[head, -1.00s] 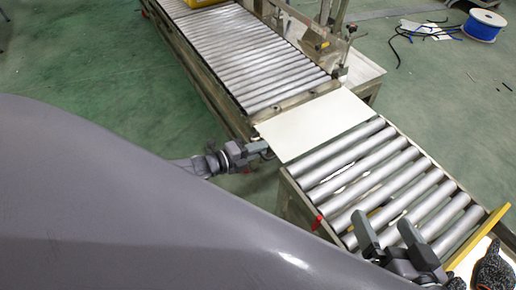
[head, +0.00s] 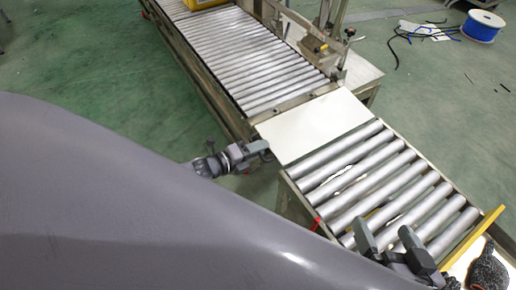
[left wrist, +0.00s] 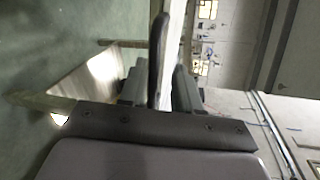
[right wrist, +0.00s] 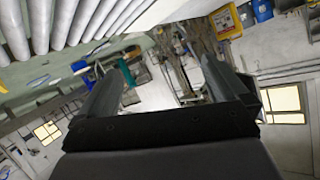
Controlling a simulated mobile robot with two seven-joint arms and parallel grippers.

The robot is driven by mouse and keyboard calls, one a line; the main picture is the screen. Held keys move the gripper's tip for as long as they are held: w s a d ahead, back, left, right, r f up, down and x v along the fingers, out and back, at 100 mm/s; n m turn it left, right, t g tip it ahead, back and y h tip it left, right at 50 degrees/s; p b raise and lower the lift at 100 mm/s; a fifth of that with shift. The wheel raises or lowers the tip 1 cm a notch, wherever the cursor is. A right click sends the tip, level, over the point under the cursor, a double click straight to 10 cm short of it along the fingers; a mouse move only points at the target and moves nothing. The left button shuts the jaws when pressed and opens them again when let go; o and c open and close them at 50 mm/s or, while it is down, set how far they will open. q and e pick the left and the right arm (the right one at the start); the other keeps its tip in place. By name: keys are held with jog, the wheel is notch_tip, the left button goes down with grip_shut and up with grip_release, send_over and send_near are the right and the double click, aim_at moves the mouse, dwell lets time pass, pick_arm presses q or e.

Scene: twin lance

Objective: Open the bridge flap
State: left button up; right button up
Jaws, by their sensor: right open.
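The bridge flap (head: 315,126), a flat cream plate, lies level between the two roller conveyors. In the left wrist view a dark upright bar (left wrist: 157,55) stands between the left gripper's fingers (left wrist: 158,92), beside a pale edge. The fingers are close to the bar, but I cannot tell whether they grip it.
The near roller conveyor (head: 385,185) has a yellow end bar (head: 474,237) and a red part (head: 316,224) on its left side. The far conveyor (head: 250,55) carries a yellow thing at its top. A blue cable spool (head: 482,26) and loose cables lie on the green floor.

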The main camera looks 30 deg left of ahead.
pick_arm(q)
jog(key=shift+w+r, duration=0.1)
pick_arm(e)
jog(key=shift+r, duration=0.1)
pick_arm(q)
jog(key=p+v, duration=0.3)
jog(key=v, duration=0.4)
pick_arm(e)
jog(key=shift+s+d+r+n+h, duration=0.2)
jog(key=shift+d+h, duration=0.2)
jog(key=shift+d, duration=0.15)
jog(key=shift+s+d+r+n+h, duration=0.1)
jog(key=shift+s+d+r+h, duration=0.05)
jog(key=shift+d+h, duration=0.35)
pick_arm(q)
jog(key=shift+a, duration=0.1)
